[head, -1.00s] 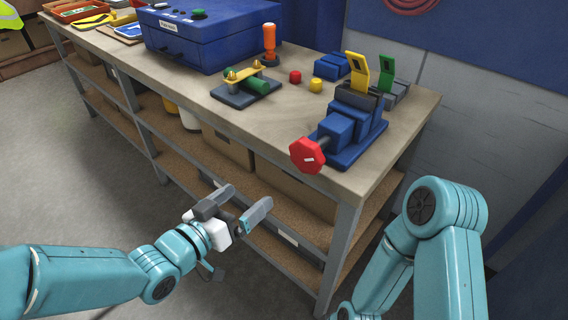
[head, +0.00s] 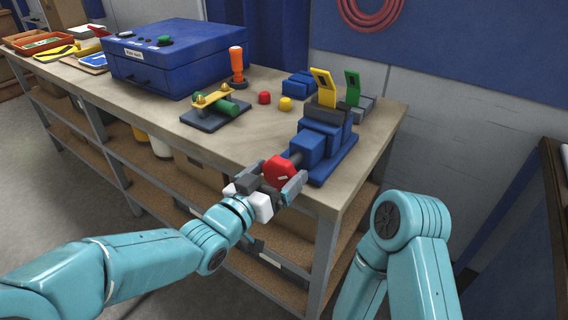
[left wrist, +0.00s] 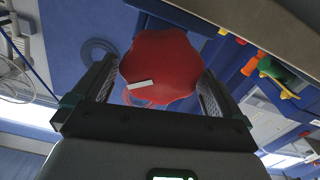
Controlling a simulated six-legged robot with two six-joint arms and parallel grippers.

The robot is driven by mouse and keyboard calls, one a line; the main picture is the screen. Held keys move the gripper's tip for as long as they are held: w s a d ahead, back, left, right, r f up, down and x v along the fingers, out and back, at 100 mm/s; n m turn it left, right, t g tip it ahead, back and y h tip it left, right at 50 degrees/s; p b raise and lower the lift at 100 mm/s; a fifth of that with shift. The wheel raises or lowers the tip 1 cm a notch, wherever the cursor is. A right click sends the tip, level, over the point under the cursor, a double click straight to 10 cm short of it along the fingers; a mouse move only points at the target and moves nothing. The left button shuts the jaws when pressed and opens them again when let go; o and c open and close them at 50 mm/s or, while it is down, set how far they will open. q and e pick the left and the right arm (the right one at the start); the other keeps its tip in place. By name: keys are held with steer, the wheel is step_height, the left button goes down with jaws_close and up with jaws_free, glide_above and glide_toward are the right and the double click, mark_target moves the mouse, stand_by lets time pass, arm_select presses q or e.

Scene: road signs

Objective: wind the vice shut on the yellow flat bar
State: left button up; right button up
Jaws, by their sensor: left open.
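The blue vice (head: 322,143) stands at the front right corner of the workbench. The yellow flat bar (head: 324,88) stands upright at its jaws, tilted a little; whether it is gripped I cannot tell. The red handwheel (head: 279,170) faces me at the vice's front. My left gripper (head: 281,180) is open with its fingers on either side of the handwheel. In the left wrist view the handwheel (left wrist: 160,68) with a white mark sits between the two open fingers (left wrist: 158,95), with small gaps visible. My right arm shows at the lower right, but its gripper is out of view.
The workbench (head: 180,137) also holds a blue box (head: 170,60), a fixture with a yellow bar and green cylinder (head: 217,104), an orange-handled tool (head: 237,64), red and yellow caps (head: 285,104), and a green plate (head: 352,88) beside the vice.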

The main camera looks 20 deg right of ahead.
arm_select(q)
steer(key=shift+x, duration=1.55)
